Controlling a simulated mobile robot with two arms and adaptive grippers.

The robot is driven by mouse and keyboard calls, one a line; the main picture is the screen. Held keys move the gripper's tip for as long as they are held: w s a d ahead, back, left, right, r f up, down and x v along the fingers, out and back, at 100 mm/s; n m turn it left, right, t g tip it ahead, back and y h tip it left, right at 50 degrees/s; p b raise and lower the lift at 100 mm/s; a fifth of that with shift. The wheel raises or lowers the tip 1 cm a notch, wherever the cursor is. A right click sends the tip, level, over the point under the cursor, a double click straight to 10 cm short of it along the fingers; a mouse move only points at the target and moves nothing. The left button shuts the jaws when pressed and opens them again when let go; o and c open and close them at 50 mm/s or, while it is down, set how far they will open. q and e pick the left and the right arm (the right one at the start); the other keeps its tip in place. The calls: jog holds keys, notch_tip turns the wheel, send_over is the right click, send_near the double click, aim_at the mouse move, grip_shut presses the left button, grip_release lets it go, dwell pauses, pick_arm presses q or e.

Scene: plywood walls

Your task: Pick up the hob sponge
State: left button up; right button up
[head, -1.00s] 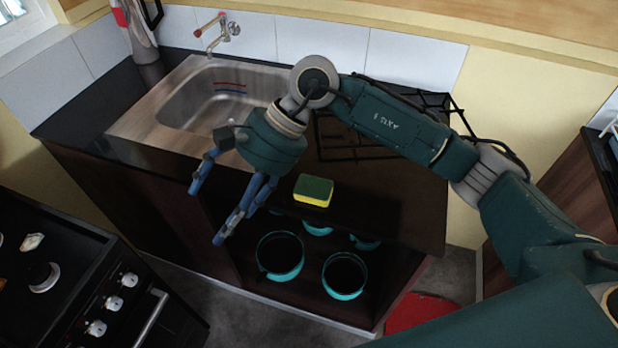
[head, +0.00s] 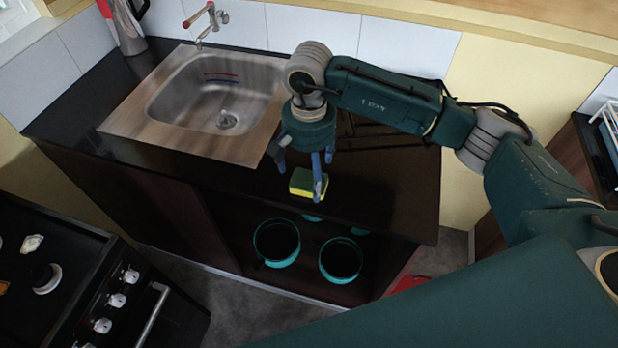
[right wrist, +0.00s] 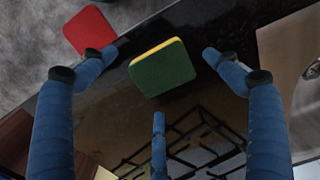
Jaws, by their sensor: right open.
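The hob sponge (head: 306,183), yellow with a green layer, lies on the dark countertop near its front edge, in front of the hob. In the right wrist view the sponge (right wrist: 162,68) shows its green face and a yellow edge, ahead of and between the spread fingers. My right gripper (head: 302,176) is open and empty, pointing down over the sponge; one blue finger covers part of it in the head view. The right gripper's fingers (right wrist: 160,85) also show in the wrist view, apart from each other. My left gripper is not in view.
A steel sink (head: 205,100) with a tap lies left of the sponge. The black hob grate (head: 385,135) is behind it. Teal pots (head: 277,243) stand in the open cupboard below. A stove (head: 60,285) is at the lower left. A red item (right wrist: 90,30) lies on the floor.

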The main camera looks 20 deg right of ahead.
aim_at(309, 181)
jog(key=shift+f+p, duration=0.35)
jog(key=shift+f, duration=1.1)
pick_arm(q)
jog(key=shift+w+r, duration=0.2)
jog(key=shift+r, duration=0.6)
pick_arm(e)
jog(key=c, duration=1.1)
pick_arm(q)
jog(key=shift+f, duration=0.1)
pick_arm(e)
jog(key=shift+r, duration=0.15)
jog(key=shift+w+r, duration=0.1)
jog(key=shift+r, duration=0.25)
pick_arm(q)
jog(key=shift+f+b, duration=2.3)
jog(key=shift+b, duration=0.15)
pick_arm(e)
jog(key=shift+r, duration=9.55)
